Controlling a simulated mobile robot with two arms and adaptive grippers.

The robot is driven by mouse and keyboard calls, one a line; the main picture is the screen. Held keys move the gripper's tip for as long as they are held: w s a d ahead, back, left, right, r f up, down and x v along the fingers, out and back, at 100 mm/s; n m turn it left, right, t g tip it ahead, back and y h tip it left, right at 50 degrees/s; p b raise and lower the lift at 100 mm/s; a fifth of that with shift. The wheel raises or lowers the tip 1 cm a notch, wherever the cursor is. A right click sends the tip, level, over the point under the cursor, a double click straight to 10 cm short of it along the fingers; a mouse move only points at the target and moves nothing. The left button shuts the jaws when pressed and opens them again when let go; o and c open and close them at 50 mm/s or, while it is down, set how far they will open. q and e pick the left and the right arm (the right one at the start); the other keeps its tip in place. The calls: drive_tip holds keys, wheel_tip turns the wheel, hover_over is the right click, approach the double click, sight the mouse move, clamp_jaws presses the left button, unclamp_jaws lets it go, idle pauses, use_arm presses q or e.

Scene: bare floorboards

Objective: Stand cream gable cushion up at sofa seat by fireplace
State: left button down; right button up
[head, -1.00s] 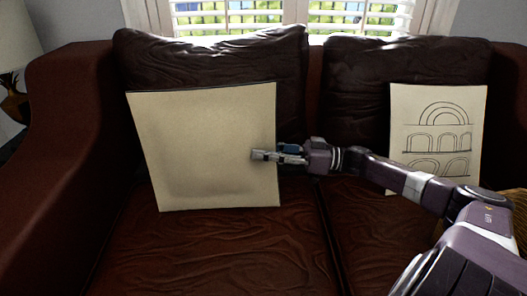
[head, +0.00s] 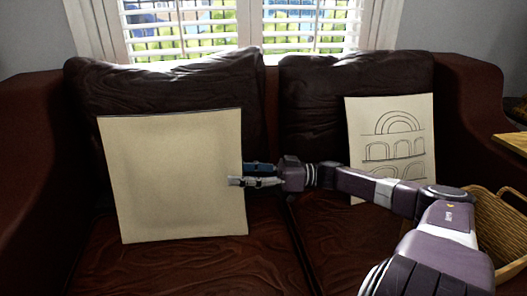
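A plain cream cushion (head: 175,180) stands on the left seat of the dark red-brown leather sofa (head: 190,267). It leans back against the left back cushion, its blank face toward me and slightly tilted. My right gripper (head: 247,176) is at its right edge, with one pale finger in front of the face and the darker finger partly hidden behind the edge, pinching it. A second cream cushion (head: 388,135) with arches drawn on it leans on the right seat, partly hidden behind my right arm. No gable drawing or fireplace shows. My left gripper is not in view.
A wicker basket (head: 497,235) stands at the right beside the sofa, near my forearm. A wooden surface edge (head: 513,143) shows at the far right. The sofa arms bound both sides. A window with shutters is behind. The front of the left seat is clear.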

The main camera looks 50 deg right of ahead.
drive_tip(key=v, duration=0.9)
